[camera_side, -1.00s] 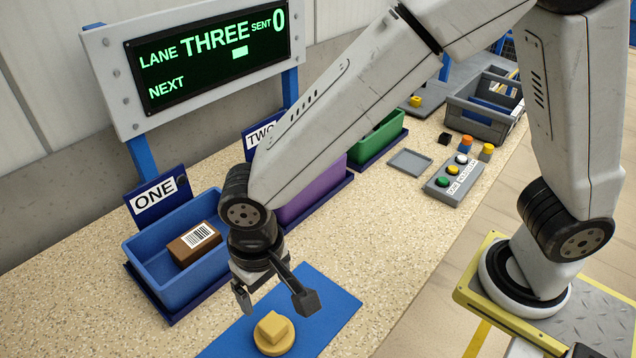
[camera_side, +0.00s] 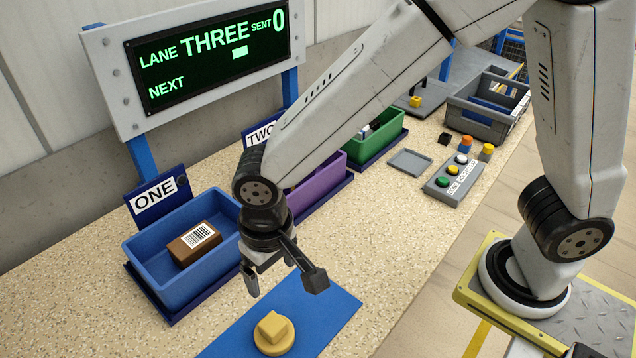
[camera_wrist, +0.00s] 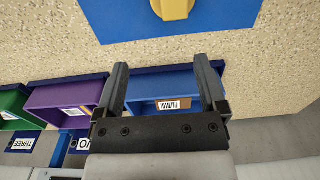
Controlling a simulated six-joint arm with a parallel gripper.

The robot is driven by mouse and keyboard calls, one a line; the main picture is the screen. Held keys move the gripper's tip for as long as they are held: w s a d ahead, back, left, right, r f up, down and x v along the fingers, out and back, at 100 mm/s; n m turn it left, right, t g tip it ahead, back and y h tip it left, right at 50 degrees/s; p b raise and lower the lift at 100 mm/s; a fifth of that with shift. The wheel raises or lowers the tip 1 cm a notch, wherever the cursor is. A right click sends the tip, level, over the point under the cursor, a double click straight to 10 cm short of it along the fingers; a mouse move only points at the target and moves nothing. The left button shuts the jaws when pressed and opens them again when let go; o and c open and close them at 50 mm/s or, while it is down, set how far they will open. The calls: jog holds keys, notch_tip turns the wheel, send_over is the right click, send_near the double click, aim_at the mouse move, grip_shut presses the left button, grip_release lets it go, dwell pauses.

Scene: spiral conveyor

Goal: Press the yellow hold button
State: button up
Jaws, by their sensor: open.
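The yellow button (camera_side: 453,170) is the middle one of three in a row on a grey control box (camera_side: 440,190), between a green button (camera_side: 442,182) and a white one (camera_side: 461,159). The box stands to the right on the speckled counter, with black lettering on a white label. My gripper (camera_side: 268,275) hangs over the counter by the blue bin, well left of the box, pointing down. It is open and empty. In the wrist view, its two fingers (camera_wrist: 162,66) are spread apart, and the control box is not visible.
A yellow knob-shaped piece (camera_side: 273,335) lies on a blue mat (camera_side: 325,310) near my gripper. Blue (camera_side: 160,245), purple (camera_side: 325,180) and green bins line the back, with a brown package in the blue one. A grey tray (camera_side: 410,162) lies beside the control box.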

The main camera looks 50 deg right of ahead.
jog(key=s+d+t, duration=0.1)
jog(key=d+t, duration=0.1)
jog(key=d, duration=2.2)
jog(key=shift+s+d+f, duration=0.15)
jog(key=shift+s+f, duration=0.15)
jog(key=shift+f, duration=0.05)
grip_shut()
